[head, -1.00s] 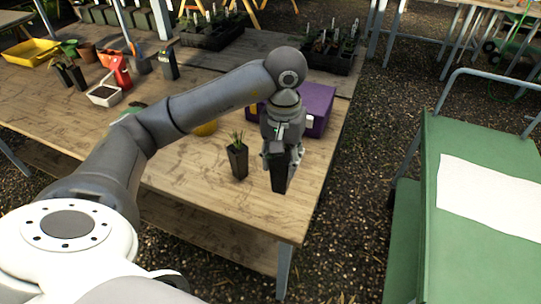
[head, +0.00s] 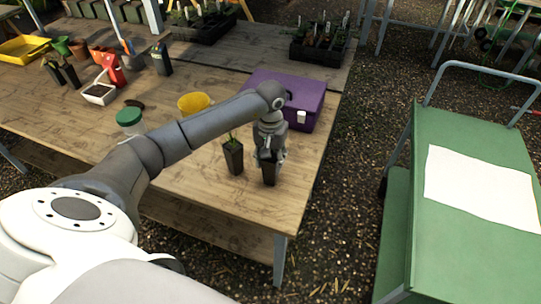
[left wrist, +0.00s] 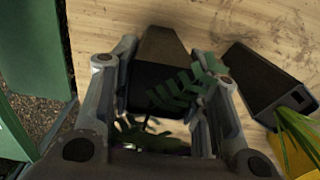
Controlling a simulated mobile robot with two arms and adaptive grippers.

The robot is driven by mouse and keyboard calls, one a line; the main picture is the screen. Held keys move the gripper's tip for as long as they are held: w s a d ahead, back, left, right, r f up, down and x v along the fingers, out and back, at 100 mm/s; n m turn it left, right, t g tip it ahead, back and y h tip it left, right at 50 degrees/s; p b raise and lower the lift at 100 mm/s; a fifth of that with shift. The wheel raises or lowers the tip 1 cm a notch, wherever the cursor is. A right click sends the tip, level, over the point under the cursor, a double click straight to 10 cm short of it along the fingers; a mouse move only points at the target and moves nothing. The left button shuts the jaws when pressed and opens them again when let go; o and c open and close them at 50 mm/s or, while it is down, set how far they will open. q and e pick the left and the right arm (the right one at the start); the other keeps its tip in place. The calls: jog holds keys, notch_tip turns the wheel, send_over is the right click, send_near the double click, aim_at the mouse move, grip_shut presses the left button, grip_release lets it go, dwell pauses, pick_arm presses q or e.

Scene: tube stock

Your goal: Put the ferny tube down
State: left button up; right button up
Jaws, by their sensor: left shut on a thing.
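My left gripper (head: 269,155) is shut on the ferny tube (head: 270,173), a dark square tapered pot, near the front right of the wooden table (head: 215,195). In the left wrist view the tube (left wrist: 160,70) sits between the fingers, with fern-like green leaves over its rim. The tube looks upright; its foot is at or just above the tabletop, and I cannot tell whether it touches. A second dark tube (head: 233,157) with grassy leaves stands just left of it. My right gripper is not in view.
A purple box (head: 305,100) stands behind the gripper, and a yellow pot (head: 194,103) is further left. A green cart (head: 455,230) with a white sheet (head: 480,187) stands right, across a gravel gap.

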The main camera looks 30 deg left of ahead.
pick_arm(q)
jog(key=shift+f, duration=0.15)
jog(key=o, duration=1.1)
jog(key=shift+r, duration=0.3)
notch_tip(320, 180, up, 10)
jog(key=b, duration=0.3)
jog(key=shift+r, duration=0.9)
